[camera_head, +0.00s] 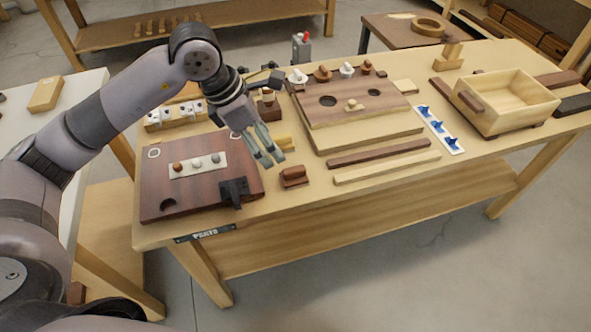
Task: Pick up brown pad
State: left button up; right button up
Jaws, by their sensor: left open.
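A small brown block (294,178) with a rounded top, which looks like the brown pad, lies on the wooden bench (300,205) near its front edge. My left gripper (273,162) is open and empty, pointing down just above and to the left of the brown block in the picture. It appears apart from the block, though the exact height gap is hard to tell. My right gripper is not in view.
A dark brown panel (195,205) with a black bracket (234,191) lies left of the block. A yellow piece (284,143) is behind it. Two long strips (385,168) lie to the right. An open wooden box (520,110) stands farther right.

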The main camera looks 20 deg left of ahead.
aim_at(293, 169)
pick_arm(q)
jog(key=p+x, duration=0.1)
jog(key=x, duration=0.8)
jog(key=shift+w+d, duration=0.1)
jog(key=x, duration=0.2)
jog(key=p+x, duration=0.1)
jog(key=x, duration=0.1)
jog(key=shift+w+d+f, duration=0.1)
jog(key=shift+w+d, duration=0.1)
jog(key=shift+w, duration=0.2)
jog(key=shift+f, duration=0.25)
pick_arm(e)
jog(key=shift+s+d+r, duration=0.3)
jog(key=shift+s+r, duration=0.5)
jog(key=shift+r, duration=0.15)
pick_arm(q)
jog(key=shift+c, duration=0.3)
jog(key=c, duration=1.2)
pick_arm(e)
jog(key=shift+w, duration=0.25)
